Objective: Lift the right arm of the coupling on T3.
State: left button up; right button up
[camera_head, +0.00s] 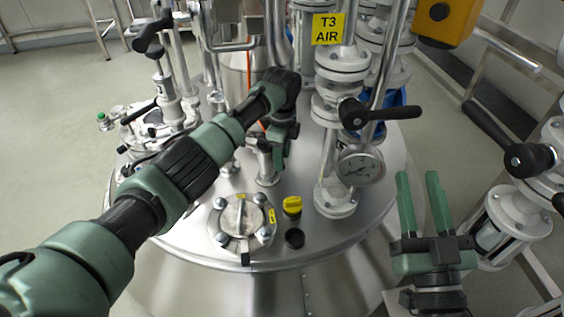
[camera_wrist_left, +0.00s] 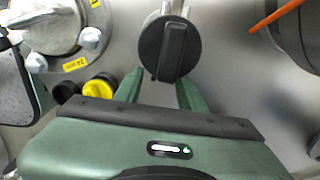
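The yellow T3 AIR tag (camera_head: 328,28) hangs over the steel vessel lid in the head view. My left gripper (camera_head: 277,160) points down at a pale upright fitting (camera_head: 267,170) on this lid and hides much of it. In the left wrist view a round black part with a raised bar (camera_wrist_left: 168,48) lies at the fingertips; I cannot tell for certain whether it is the coupling. The fingers of my left gripper (camera_wrist_left: 160,85) stand apart, with the bar's lower end near the gap. The coupling's right arm cannot be made out. My right gripper (camera_head: 421,190) is open and empty, right of the lid.
A pressure gauge (camera_head: 361,167) and a black valve handle (camera_head: 385,113) are on the pipe stack right of my left gripper. A round bolted flange (camera_head: 243,218), a yellow cap (camera_head: 292,205) and a black cap (camera_head: 294,238) sit near the front. Pipes crowd the back.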

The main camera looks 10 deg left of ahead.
pick_arm(q)
jog(key=shift+f, duration=0.8)
grip_shut()
jog(key=shift+d+r+h+p, duration=0.15)
jog(key=shift+r+h+p, duration=0.05)
jog(key=shift+h+p, duration=0.45)
pick_arm(e)
jog(key=f, duration=0.1)
jog(key=f+g, duration=0.2)
jog(key=f, duration=0.1)
jog(key=shift+w+d+h, duration=0.15)
jog(key=shift+w+h, duration=0.15)
jog(key=shift+w, duration=0.1)
pick_arm(q)
grip_release()
